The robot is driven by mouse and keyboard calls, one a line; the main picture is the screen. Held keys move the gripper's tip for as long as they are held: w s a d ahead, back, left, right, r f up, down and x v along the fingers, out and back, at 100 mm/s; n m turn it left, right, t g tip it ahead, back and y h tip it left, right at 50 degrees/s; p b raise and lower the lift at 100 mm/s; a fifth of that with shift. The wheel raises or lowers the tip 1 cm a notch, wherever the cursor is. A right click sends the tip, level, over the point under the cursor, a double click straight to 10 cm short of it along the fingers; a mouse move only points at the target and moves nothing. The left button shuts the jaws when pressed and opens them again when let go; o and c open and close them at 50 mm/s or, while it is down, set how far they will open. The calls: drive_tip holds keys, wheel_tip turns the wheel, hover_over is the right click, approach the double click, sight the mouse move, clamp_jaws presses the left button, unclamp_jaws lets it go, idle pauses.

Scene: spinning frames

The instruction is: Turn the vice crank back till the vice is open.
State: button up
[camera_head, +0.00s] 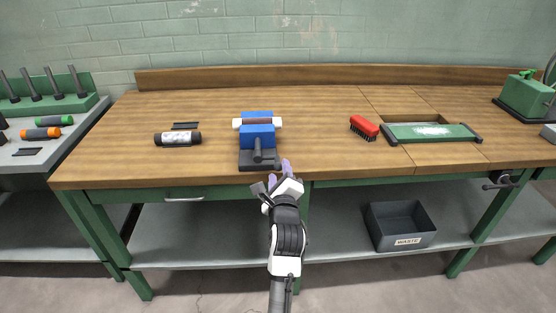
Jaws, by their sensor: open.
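A blue vice (258,133) stands on a dark base at the front middle of the wooden bench. A brown strip (257,121) with white ends lies across between its blue blocks; it appears clamped there. A dark grey crank (257,152) sticks out of the vice's front towards me. My gripper (273,184) is open and empty just in front of the bench edge, below and slightly right of the crank. It appears apart from the crank. The crank's lower end is hard to make out against the dark base.
The bench top (318,150) is clear right of the vice. A red brush (364,127) and a green board (430,133) lie further right. A dark cylinder (178,139) lies left. A black crank-like fitting (502,180) sits on the bench's right front. A waste bin (400,226) stands below.

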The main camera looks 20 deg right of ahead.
drive_tip(key=x, duration=0.5)
drive_tip(key=shift+p, duration=0.4)
drive_tip(key=c, duration=1)
